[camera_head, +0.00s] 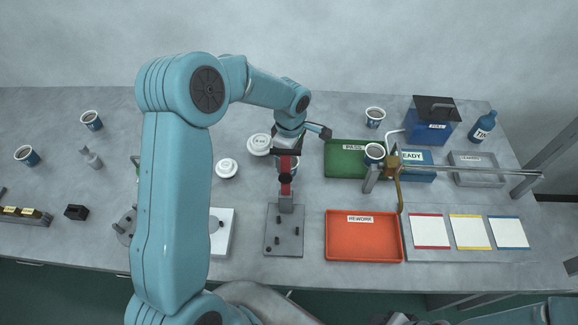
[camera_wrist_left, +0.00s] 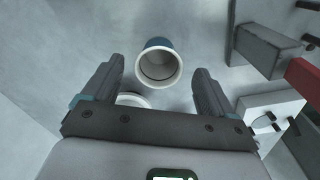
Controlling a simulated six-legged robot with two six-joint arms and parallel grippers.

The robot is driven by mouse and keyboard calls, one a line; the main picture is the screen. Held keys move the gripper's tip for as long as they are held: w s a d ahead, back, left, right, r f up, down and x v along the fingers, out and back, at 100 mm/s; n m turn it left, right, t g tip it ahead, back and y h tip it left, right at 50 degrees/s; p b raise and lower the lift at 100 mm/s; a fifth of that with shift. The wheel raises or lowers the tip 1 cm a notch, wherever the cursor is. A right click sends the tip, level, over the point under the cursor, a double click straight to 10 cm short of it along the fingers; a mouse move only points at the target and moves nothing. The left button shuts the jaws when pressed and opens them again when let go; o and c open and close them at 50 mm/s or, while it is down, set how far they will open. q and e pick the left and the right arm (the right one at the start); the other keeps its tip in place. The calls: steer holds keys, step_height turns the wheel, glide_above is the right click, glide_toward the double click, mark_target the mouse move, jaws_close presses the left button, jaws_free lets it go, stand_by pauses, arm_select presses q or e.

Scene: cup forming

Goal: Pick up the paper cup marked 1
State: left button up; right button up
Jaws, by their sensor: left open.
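In the left wrist view a paper cup (camera_wrist_left: 158,64) with a blue outside and white rim lies in the gap between my open left fingers, apart from both. My left gripper (camera_wrist_left: 159,72) is open and empty; in the head view it (camera_head: 303,137) hangs over the middle of the table. Other cups stand at the back left (camera_head: 92,120), far left (camera_head: 27,155), back right (camera_head: 375,117) and at the metal fixture (camera_head: 375,151). I cannot read a 1 on any cup. My right gripper is out of view.
White lids (camera_head: 227,168) lie left of the gripper. A red-topped press (camera_head: 286,185) stands on a grey plate (camera_head: 283,242) close by. A green tray (camera_head: 345,160), an orange rework tray (camera_head: 363,250) and a blue bin (camera_head: 430,130) are to the right. The back left of the table is mostly clear.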

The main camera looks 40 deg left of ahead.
arm_select(q)
steer(key=f, duration=0.4)
steer(key=shift+a+p, duration=0.2)
steer(key=shift+p, duration=0.2)
steer(key=shift+r, duration=0.1)
steer(key=shift+c, duration=0.3)
steer(key=c, duration=0.9)
steer(key=shift+c, duration=0.3)
steer(key=shift+r, duration=0.1)
